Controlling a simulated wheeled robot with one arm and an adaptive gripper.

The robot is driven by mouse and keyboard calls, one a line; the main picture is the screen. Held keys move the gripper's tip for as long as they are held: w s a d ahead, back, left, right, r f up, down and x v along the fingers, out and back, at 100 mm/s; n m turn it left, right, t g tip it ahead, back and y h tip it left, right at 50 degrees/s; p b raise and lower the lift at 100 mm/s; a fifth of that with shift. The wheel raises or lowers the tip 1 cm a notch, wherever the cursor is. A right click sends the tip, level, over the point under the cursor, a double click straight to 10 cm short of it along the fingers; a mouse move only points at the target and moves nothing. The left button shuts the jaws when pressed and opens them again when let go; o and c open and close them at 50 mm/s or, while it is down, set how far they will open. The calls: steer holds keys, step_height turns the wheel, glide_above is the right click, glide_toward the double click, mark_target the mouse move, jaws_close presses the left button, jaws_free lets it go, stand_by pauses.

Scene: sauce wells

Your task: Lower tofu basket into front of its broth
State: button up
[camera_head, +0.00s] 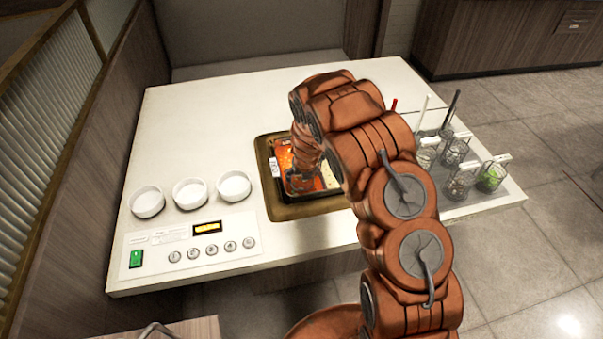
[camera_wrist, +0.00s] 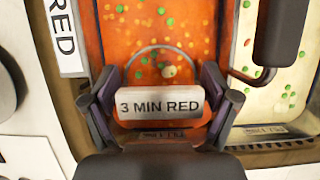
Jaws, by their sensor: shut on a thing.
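My gripper (camera_wrist: 160,100) is shut on a tag-like grip marked "3 MIN RED" (camera_wrist: 160,104). A thin wire loop (camera_wrist: 150,52) shows just beyond the grip, over the red broth; the basket's body and its contents are not clearly visible. The red broth (camera_wrist: 120,38), with green and pale bits floating, fills the left well, beside a "RED" label (camera_wrist: 62,40). The pale broth (camera_wrist: 272,100) is in the right well. In the head view my gripper (camera_head: 298,188) is over the front of the pot (camera_head: 262,150), and my arm hides part of it.
A dark handle-like piece (camera_wrist: 282,30) with a bent rod stands over the pale well. Three white bowls (camera_head: 191,192) and a control panel (camera_head: 190,246) are on the left of the table (camera_head: 200,110). Glasses (camera_head: 491,178) with tagged contents stand at the right.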

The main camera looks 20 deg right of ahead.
steer(key=o, duration=1.1)
steer(key=shift+f, duration=0.1)
steer(key=shift+c, duration=0.2)
steer(key=shift+r, duration=0.2)
steer(key=shift+r+p, duration=0.4)
steer(key=shift+p, duration=0.35)
steer(key=shift+r+p, duration=0.3)
steer(key=shift+p, duration=0.2)
steer(key=shift+r+p, duration=0.6)
steer(key=shift+r, duration=0.05)
steer(key=shift+r, duration=4)
